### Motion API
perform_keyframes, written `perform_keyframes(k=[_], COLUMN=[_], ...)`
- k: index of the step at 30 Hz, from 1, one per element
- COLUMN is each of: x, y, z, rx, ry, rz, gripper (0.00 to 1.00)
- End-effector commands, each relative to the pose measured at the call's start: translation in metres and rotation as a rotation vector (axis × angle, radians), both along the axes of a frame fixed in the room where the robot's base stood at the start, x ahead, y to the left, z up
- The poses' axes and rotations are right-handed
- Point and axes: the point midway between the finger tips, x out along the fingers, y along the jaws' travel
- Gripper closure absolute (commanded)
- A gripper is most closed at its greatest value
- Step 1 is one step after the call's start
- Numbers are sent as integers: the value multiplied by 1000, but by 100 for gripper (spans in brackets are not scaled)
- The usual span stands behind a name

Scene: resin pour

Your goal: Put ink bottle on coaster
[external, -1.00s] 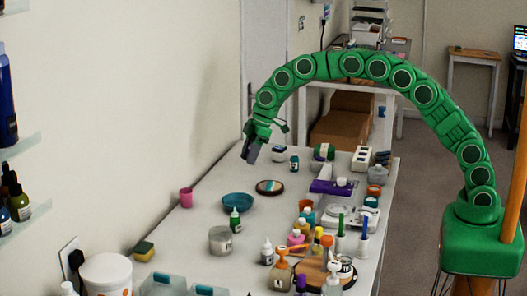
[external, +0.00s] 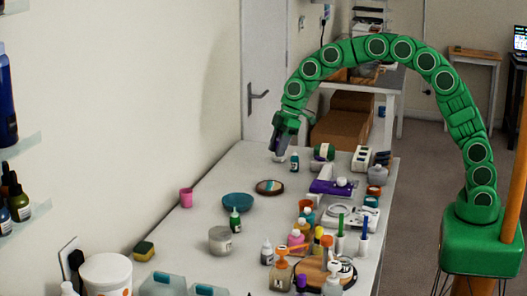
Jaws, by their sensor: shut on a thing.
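My gripper (external: 280,151) is at the far end of the long table, pointing down. It is shut on a small whitish bottle, likely the ink bottle (external: 280,158), which is mostly hidden by the fingers. A round, dark-rimmed disc with pale and teal bands, likely the coaster (external: 269,187), lies flat on the table nearer the camera, slightly left of the gripper. Nothing stands on it.
Several bottles crowd the near right. The table (external: 230,172) is bare around the disc's far left.

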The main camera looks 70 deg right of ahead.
Motion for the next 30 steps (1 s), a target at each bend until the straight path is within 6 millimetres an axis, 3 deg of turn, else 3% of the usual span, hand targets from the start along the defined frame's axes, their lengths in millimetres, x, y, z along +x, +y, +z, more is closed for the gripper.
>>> perform_keyframes(k=[12,18,23,30], x=[-76,-98,-103,-80], y=[-16,-16,-15,-14], z=[10,13,11,0], rx=[3,4,5,5], ry=[-4,-9,-7,-6], rz=[105,144,158,158], gripper=[91,91,91,91])
